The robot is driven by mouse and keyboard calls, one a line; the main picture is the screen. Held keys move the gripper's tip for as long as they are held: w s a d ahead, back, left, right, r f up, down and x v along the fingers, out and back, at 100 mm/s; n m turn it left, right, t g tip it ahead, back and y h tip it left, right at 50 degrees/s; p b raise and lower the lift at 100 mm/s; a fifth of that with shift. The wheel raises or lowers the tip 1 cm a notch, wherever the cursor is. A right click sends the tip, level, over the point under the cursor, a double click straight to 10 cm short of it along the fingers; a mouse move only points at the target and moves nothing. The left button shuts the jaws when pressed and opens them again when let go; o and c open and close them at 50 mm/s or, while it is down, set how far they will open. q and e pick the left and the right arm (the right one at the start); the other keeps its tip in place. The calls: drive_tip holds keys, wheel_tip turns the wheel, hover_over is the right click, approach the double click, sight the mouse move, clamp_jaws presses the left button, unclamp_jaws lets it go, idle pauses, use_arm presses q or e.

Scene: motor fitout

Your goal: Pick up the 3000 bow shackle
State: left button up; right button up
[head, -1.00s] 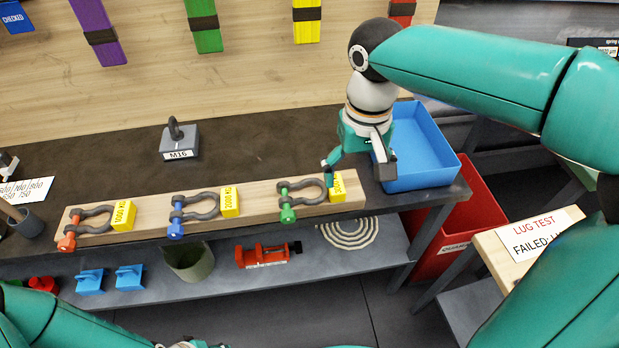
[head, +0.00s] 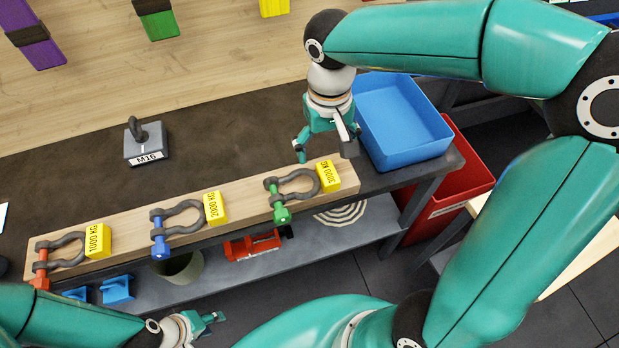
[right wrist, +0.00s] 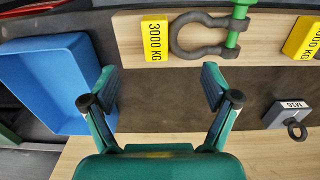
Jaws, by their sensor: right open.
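The 3000 bow shackle (head: 297,184) is dark grey with a green pin. It lies on the wooden board (head: 238,207) beside the yellow 3000 KG tag (head: 328,177). It also shows near the top of the right wrist view (right wrist: 203,38). My right gripper (head: 325,152) is open and empty, above the bench just behind the shackle and tag. In the right wrist view its fingers (right wrist: 158,90) are apart with only the bench between them. My left gripper (head: 208,325) is low at the front, below and in front of the shelf, with its fingers partly seen.
Shackles with a blue pin (head: 178,222) and an orange pin (head: 60,252) lie further left on the board. A blue tray (head: 405,125) stands right of my right gripper, above a red bin (head: 462,170). The M16 block (head: 146,142) stands on the bench at left.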

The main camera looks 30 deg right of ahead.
sight(323, 173)
wheel_tip(323, 173, down, 9)
drive_tip(key=shift+a+f+p, duration=0.1)
drive_tip(key=shift+a+p, duration=0.05)
drive_tip(key=shift+p, duration=0.2)
drive_tip(key=shift+w, duration=0.1)
clamp_jaws()
idle(0.5)
